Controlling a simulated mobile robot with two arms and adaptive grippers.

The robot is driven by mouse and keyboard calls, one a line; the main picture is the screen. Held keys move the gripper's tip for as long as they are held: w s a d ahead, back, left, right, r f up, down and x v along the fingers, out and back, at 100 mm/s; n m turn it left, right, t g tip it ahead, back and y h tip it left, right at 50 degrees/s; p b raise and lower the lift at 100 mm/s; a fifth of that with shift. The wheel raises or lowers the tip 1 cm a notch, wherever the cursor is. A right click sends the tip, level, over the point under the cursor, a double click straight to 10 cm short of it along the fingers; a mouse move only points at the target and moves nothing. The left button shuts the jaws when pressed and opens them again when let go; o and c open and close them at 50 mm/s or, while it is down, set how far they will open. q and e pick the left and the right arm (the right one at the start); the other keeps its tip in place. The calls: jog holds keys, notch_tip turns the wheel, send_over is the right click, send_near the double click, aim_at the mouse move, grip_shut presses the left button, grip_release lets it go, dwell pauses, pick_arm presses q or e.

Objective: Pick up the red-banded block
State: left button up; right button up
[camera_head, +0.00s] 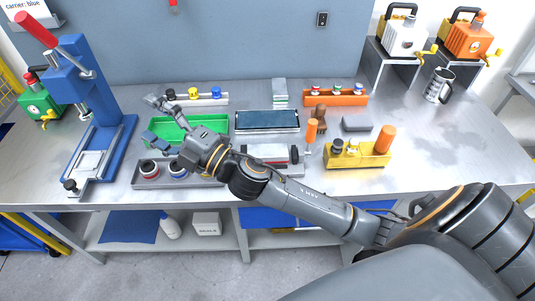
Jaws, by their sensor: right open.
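A red-banded block (149,169), dark with a pale top, sits at the left end of the long grey tray (137,182) near the table's front edge. A similar blue-banded block (178,171) sits to its right, partly covered by my arm. My right gripper (152,120) reaches in from the right over the green tray (218,122). Its fingers are spread wide and nothing shows between them. It appears behind and above the red-banded block, not touching it. My left gripper is not in view.
A blue lever press (100,100) stands to the left. A rack with several coloured pieces (210,100) is behind the green tray. A dark panel (266,121), a red-and-white item (267,152) and a yellow holder (350,160) lie to the right.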

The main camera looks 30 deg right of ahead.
jog(key=s+a+r+n+g+y, duration=0.1)
jog(key=a+r+n+g+y, duration=0.1)
jog(key=a+n+g+y, duration=0.35)
jog(key=n+g+h+p, duration=0.2)
jog(key=n+g+h, duration=1.1)
jog(key=n+h, duration=0.55)
send_over(267, 150)
jog(key=shift+n+y, duration=0.9)
jog(key=f, duration=1.9)
jog(key=shift+w+f, duration=0.1)
jog(key=shift+w, duration=0.1)
jog(key=f, duration=0.1)
jog(key=f+p, duration=0.1)
jog(key=f, duration=0.1)
jog(key=f+p, duration=0.1)
jog(key=shift+s+d+f, duration=0.1)
jog(key=shift+s+f, duration=0.2)
jog(key=shift+f, duration=0.65)
jog(key=shift+w+r, duration=0.1)
grip_shut()
